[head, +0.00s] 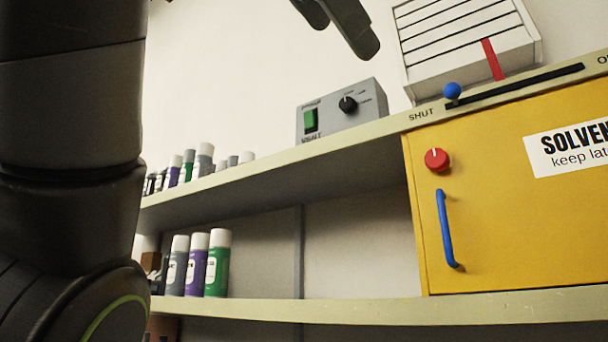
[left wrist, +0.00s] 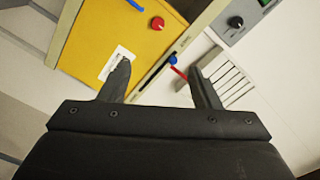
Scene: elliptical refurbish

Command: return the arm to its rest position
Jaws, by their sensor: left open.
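My left gripper (left wrist: 162,82) is open in the left wrist view, its two dark fingers apart with nothing between them that it holds. In the head view, dark fingers (head: 343,22) hang in from the top edge, above the grey switch box and apart from it. My dark arm fills the left side of the head view. My right gripper is in neither view.
A yellow solvent cabinet (head: 500,220) with a blue handle (head: 446,229) and red knob (head: 437,160) stands at right. A blue-knobbed slider (head: 452,91), a white louvred vent (head: 465,45) and a grey switch box (head: 341,110) are above. Several bottles (head: 217,265) line the shelves.

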